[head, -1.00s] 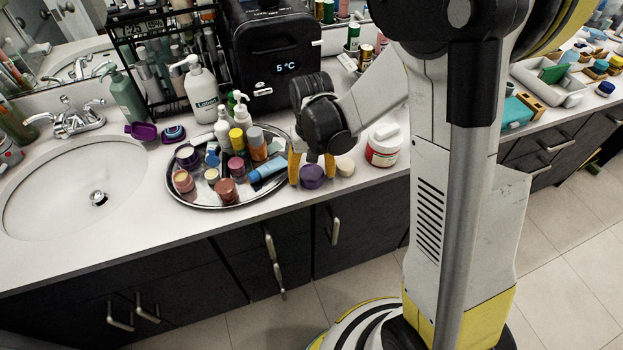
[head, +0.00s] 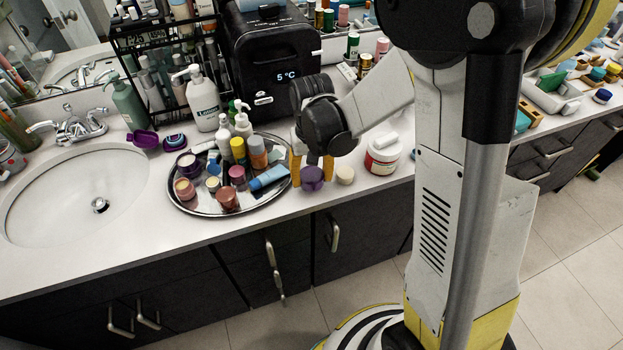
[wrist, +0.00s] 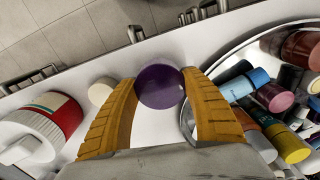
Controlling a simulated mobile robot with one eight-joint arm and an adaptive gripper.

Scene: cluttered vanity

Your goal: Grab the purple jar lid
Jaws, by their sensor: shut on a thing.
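The purple jar lid (wrist: 160,87) is round and lies between the two yellow fingertips of my gripper (wrist: 158,86) in the wrist view. Both fingers touch its sides, and my gripper is shut on it. In the head view the purple lid (head: 312,178) shows at the counter's front part, just right of the round tray, with my gripper (head: 311,172) around it from above. I cannot tell whether it is clear of the counter.
The metal tray (head: 207,212) full of small jars and bottles is close on the left. A cream round lid (head: 345,175) and a red-and-white jar (head: 382,153) stand on the right. A black mini fridge (head: 272,60) is behind. The counter's front edge is near.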

